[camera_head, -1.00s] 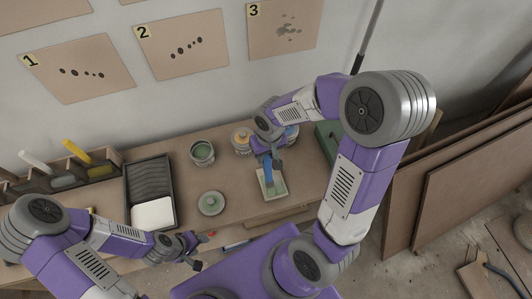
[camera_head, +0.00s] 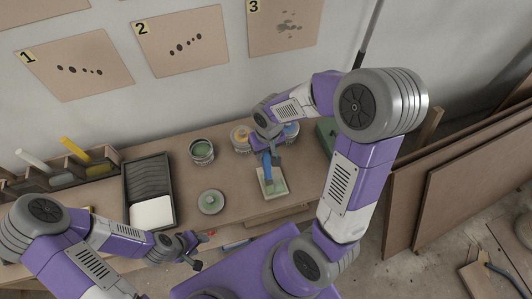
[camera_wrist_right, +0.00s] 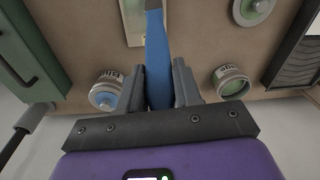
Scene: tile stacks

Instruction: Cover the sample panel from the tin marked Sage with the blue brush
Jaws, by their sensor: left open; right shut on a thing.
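The sample panel (camera_head: 279,187) is a small pale board lying on the bench, with green paint over part of its middle. My right gripper (camera_head: 270,154) is shut on the blue brush (camera_head: 267,170), whose lower end is over the panel; I cannot tell if the bristles touch it. The brush (camera_wrist_right: 156,50) stands between the fingers in the right wrist view. My left gripper (camera_head: 193,252) is open and empty at the front edge.
A yellow-orange tin (camera_head: 240,137) and a blue tin (camera_head: 291,130) stand behind my right gripper. A green-topped lid (camera_head: 211,202) lies left of the panel. Further left are a roller tray (camera_head: 170,171) and a brush rack (camera_head: 102,170). A green box (camera_head: 326,135) stands at right.

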